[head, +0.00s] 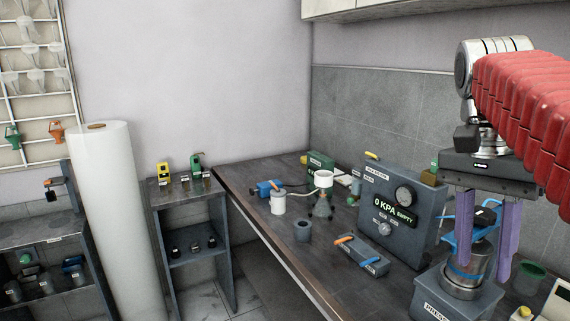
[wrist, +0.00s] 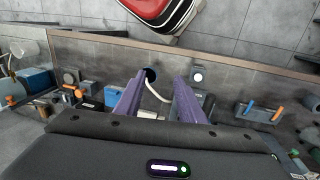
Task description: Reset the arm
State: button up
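My gripper (head: 482,262) hangs from my red-sleeved arm at the right of the head view, its two purple fingers pointing down. The fingers are apart. A metal canister with a blue clamp (head: 466,262) shows between and behind them in that view, standing on a dark labelled base (head: 455,302). I see nothing held.
A white paper roll (head: 112,220) stands left. A wall cabinet (head: 370,8) hangs above.

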jog(key=w+a+f+n+t, duration=0.1)
jog(key=w+f+n+t, duration=0.15)
jog(key=f, duration=0.25)
jog(key=w+a+f+n+t, duration=0.1)
jog(key=w+f+n, duration=0.1)
jog(key=f+n, duration=0.3)
jog(key=s+a+f+n+t+y, duration=0.1)
jog(key=s+a+f+n+t, duration=0.3)
jog(key=s+a+f, duration=0.4)
notch_tip(320, 180, down, 3)
jog(key=a+n, duration=0.1)
jog(key=a, duration=0.1)
jog(key=shift+s+a+f, duration=0.15)
jog(key=shift+s+a, duration=0.05)
jog(key=shift+a, duration=0.15)
jog(key=shift+c, duration=0.6)
dwell(1.0)
